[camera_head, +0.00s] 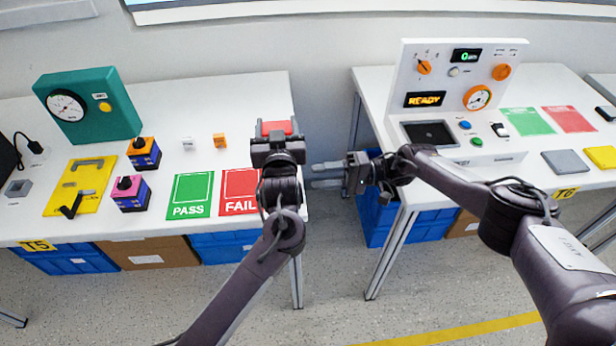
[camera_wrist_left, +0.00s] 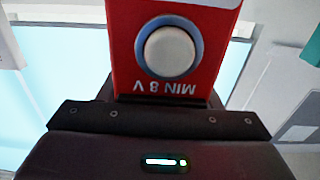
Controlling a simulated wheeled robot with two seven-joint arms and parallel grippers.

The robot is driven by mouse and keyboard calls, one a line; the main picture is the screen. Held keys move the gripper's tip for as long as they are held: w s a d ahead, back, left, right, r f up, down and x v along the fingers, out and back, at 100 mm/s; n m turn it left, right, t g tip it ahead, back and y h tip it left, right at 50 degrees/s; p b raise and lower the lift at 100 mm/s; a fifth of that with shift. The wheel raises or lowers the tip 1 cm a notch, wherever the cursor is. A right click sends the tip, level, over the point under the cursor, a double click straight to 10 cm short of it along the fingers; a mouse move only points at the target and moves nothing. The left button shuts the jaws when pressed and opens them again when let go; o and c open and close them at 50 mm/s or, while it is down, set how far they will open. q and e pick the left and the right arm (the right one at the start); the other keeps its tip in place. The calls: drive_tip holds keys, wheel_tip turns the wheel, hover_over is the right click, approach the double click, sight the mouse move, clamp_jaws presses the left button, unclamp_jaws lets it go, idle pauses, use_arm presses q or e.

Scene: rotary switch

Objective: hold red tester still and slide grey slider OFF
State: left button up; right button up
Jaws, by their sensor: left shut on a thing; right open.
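The red tester (camera_head: 277,127) is held up by my left gripper (camera_head: 276,138), just off the right edge of the left table's FAIL area. The left wrist view shows the tester (camera_wrist_left: 122,40) close up, with a white round button in a blue ring and upside-down "MIN 8 V" lettering. My left gripper is shut on it. The grey slider cannot be made out in either view. My right gripper (camera_head: 318,176) is open and empty, pointing left over the gap between the tables, to the right of and lower than the tester in the picture.
The left table (camera_head: 215,105) holds a teal meter box (camera_head: 105,112), several small blocks, a yellow plate (camera_head: 92,190), and green PASS (camera_head: 190,182) and red FAIL (camera_head: 238,180) mats. The right table (camera_head: 372,85) carries a white panel reading READY (camera_head: 490,52). Blue crates stand below.

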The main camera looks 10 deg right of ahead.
idle(0.3)
use_arm(q)
drive_tip(key=o, duration=1.3)
drive_tip(key=shift+c, duration=0.2)
drive_tip(key=s, duration=1.2)
